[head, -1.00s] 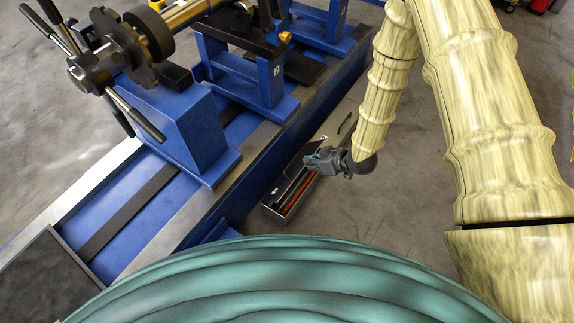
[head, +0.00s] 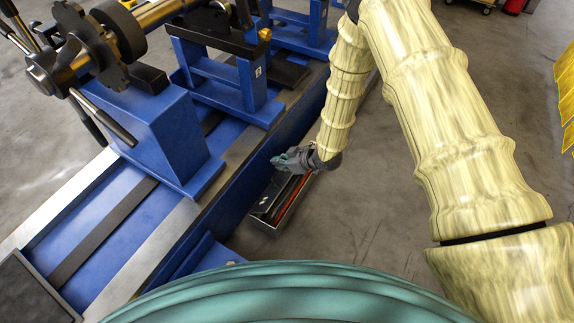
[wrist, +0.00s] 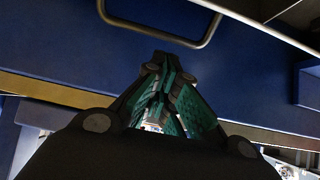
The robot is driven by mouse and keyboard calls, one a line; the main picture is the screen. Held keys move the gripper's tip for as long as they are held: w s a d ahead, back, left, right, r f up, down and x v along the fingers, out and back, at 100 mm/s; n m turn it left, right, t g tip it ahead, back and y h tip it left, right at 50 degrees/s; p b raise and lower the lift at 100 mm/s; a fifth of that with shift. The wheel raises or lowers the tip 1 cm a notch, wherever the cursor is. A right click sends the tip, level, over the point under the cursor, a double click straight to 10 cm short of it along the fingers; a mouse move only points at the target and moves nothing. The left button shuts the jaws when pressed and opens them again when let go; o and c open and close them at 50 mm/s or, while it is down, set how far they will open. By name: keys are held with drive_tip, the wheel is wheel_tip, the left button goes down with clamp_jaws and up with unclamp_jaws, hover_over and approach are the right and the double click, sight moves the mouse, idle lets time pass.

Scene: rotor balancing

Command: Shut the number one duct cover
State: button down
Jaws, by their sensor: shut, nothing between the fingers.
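The open cable duct (head: 265,219) is a narrow metal trough beside the blue machine bed in the head view, with red-orange and dark cables (head: 291,198) showing in its near part. My gripper (head: 284,160) is over its far end, close to the bed's side. In the wrist view the fingers (wrist: 162,72) are shut and empty. A U-shaped metal handle (wrist: 157,41) lies just beyond the fingertips, apart from them in the picture; I cannot tell what it belongs to. My arm hides most of the duct cover in the head view. No duct number is legible.
The blue bed (head: 240,180) with its metal rail runs along the left and carries blue stands (head: 170,135) and a shaft. A pale metal bar (wrist: 262,22) crosses the wrist view's upper right. Grey floor (head: 385,200) is clear right of the duct.

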drive_tip(key=shift+b+x, duration=0.45)
drive_tip(key=shift+x, duration=1.2)
